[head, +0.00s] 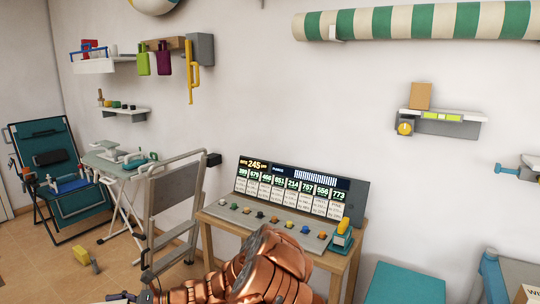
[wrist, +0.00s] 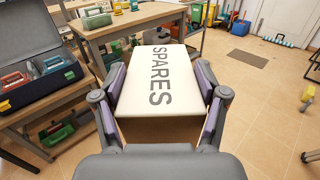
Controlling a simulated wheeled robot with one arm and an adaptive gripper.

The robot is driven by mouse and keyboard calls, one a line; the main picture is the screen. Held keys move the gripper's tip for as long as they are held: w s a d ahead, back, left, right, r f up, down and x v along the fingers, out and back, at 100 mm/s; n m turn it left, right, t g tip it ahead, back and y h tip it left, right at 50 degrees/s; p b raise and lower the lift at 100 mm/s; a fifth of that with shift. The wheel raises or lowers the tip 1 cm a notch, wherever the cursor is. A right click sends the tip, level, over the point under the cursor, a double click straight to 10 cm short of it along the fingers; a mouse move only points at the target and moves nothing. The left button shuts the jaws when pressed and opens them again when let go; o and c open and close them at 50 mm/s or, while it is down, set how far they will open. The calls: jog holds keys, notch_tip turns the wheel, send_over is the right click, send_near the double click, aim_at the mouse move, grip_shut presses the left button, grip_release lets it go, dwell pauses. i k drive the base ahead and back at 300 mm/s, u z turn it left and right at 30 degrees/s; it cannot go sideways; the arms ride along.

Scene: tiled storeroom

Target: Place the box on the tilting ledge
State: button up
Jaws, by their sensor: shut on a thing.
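My gripper (wrist: 160,78) is shut on a white-topped box (wrist: 145,85) lettered SPARES, with its two purple-padded fingers against opposite sides. The box's near side is brown and in shadow. A wall ledge (head: 465,116) with a pale top, grey body, yellow knob and green level-like strip is at the right in the head view; it looks like the tilting ledge. A cardboard box (head: 420,95) stands on its left end, and the right part of its top is bare. I cannot make out my gripper or the held box in the head view.
A wooden bench (head: 345,262) with a lit display panel (head: 290,188) stands against the wall. A folding ladder (head: 172,195) is left of it. A teal surface (head: 405,284) lies below the ledge.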

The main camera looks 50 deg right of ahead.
aim_at(441, 114)
jog(key=k, duration=2.25)
jog(key=z, duration=1.65)
jog(key=i, duration=0.65)
jog(key=z, duration=0.05)
